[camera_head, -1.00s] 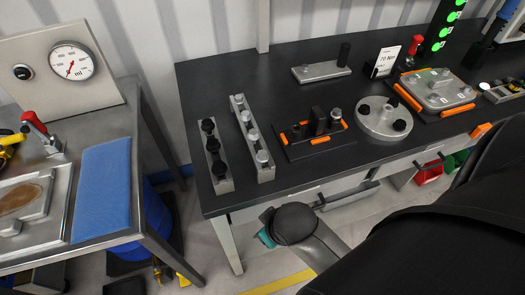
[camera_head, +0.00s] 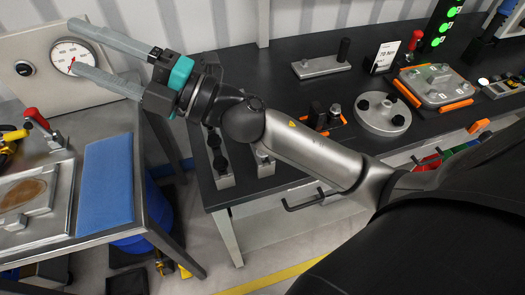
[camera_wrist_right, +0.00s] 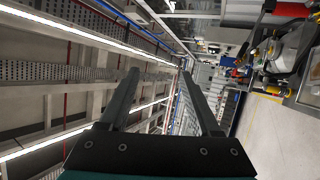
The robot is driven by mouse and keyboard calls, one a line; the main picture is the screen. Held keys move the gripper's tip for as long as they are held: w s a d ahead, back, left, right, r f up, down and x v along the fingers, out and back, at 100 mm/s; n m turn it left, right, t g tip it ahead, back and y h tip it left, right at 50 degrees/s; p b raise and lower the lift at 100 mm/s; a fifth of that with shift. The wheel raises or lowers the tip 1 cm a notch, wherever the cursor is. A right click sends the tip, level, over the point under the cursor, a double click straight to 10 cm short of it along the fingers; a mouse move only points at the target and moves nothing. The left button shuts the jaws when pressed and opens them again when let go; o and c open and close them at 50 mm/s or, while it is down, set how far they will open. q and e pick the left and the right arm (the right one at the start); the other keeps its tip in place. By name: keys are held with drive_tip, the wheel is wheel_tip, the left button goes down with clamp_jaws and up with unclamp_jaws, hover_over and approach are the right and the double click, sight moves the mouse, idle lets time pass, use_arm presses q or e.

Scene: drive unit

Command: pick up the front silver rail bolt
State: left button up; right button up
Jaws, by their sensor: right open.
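My right gripper (camera_head: 76,47) is open and empty. It is raised at the upper left of the head view, in front of the gauge panel, with its fingers pointing left. In the right wrist view the gripper (camera_wrist_right: 160,73) has two parallel fingers apart with nothing between them. My right arm crosses over the two bolt rails on the dark table. Only the front end of the silver-bolt rail (camera_head: 266,168) shows below the arm; its front bolt is mostly or wholly hidden. The rail with black bolts (camera_head: 224,181) shows its front part left of it. My left gripper is out of view.
A round flange plate (camera_head: 382,115), a grey plate with orange edges (camera_head: 437,84) and a small block with a post (camera_head: 321,68) stand on the dark table. The left bench holds a blue mat (camera_head: 107,180) and a gauge panel (camera_head: 40,75). A floor gap separates the tables.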

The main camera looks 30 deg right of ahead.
drive_tip(key=s+a+f+n+g+y, duration=0.2)
drive_tip(key=s+a+n+g, duration=0.15)
drive_tip(key=n+g, duration=0.55)
wheel_tip(320, 180, down, 9)
drive_tip(key=s+d+n+g+h, duration=0.1)
drive_tip(key=n+g+h, duration=0.4)
drive_tip(key=n+h, duration=0.15)
drive_tip(key=w+d+f+h, duration=0.25)
drive_tip(key=d+h, duration=0.45)
drive_tip(key=d, duration=0.6)
drive_tip(key=w+d+f+h, duration=0.1)
drive_tip(key=d+f+h, duration=0.3)
drive_tip(key=d+h, duration=0.55)
drive_tip(key=d+f+y, duration=0.1)
drive_tip(key=f, duration=0.2)
drive_tip(key=d+f+y, duration=0.1)
drive_tip(key=f, duration=0.2)
drive_tip(key=d+f+y, duration=0.1)
drive_tip(key=f, duration=0.2)
drive_tip(key=shift+s+f+g, duration=0.15)
drive_tip(key=shift+f+g, duration=0.15)
drive_tip(key=f, duration=0.2)
drive_tip(key=s+f, duration=0.1)
drive_tip(key=f, duration=0.1)
drive_tip(key=shift+d+f+p, duration=0.2)
drive_tip(key=shift+f+p, duration=0.15)
drive_tip(key=shift+f, duration=0.35)
